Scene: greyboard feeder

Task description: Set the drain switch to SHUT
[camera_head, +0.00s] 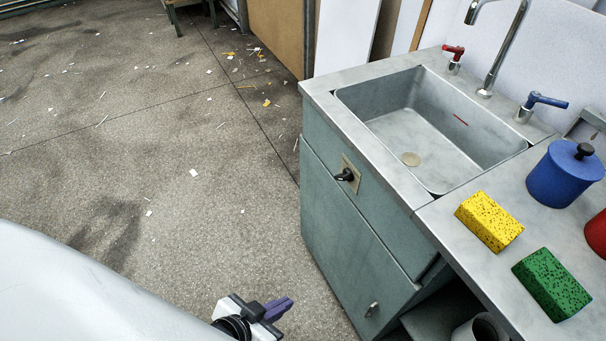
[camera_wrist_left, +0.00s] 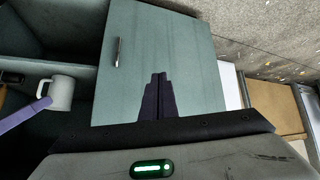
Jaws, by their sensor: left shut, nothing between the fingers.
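The drain switch (camera_head: 346,175) is a black knob on a beige plate on the front of the sink cabinet, below the basin's front rim. Its setting and any label are too small to read. My left gripper (camera_head: 278,308) is at the bottom of the head view, left of the cabinet and apart from the switch. In the left wrist view its dark fingers (camera_wrist_left: 158,95) are together and empty, in front of the cabinet door.
A red tap handle (camera_head: 453,54) and a blue one (camera_head: 542,101) flank the spout. A yellow sponge (camera_head: 489,221), a green sponge (camera_head: 552,284) and a blue pot (camera_head: 564,177) stand on the counter. A white mug (camera_wrist_left: 60,93) sits on a shelf. The floor left is open.

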